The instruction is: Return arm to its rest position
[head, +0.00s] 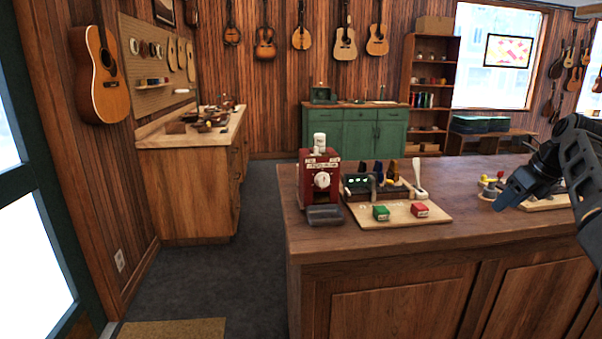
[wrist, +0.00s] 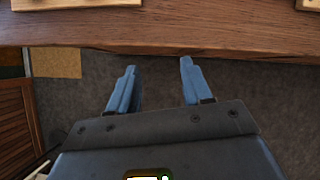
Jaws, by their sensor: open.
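My gripper (wrist: 158,72) shows in the wrist view with its two blue fingers spread apart and nothing between them. In that view it points down past the edge of the wooden counter (wrist: 190,35), with dark carpet below. In the head view my gripper (head: 505,198) is at the right, in front of the counter (head: 420,252), at about the height of its top. My dark arm comes in from the right edge.
On the counter are a red machine (head: 320,182), a wooden board (head: 372,218) with green (head: 381,212) and red (head: 419,210) small boxes, and a second board (head: 548,203) partly behind my arm. The carpet (head: 215,280) left of the counter is clear. A workbench (head: 188,190) stands farther left.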

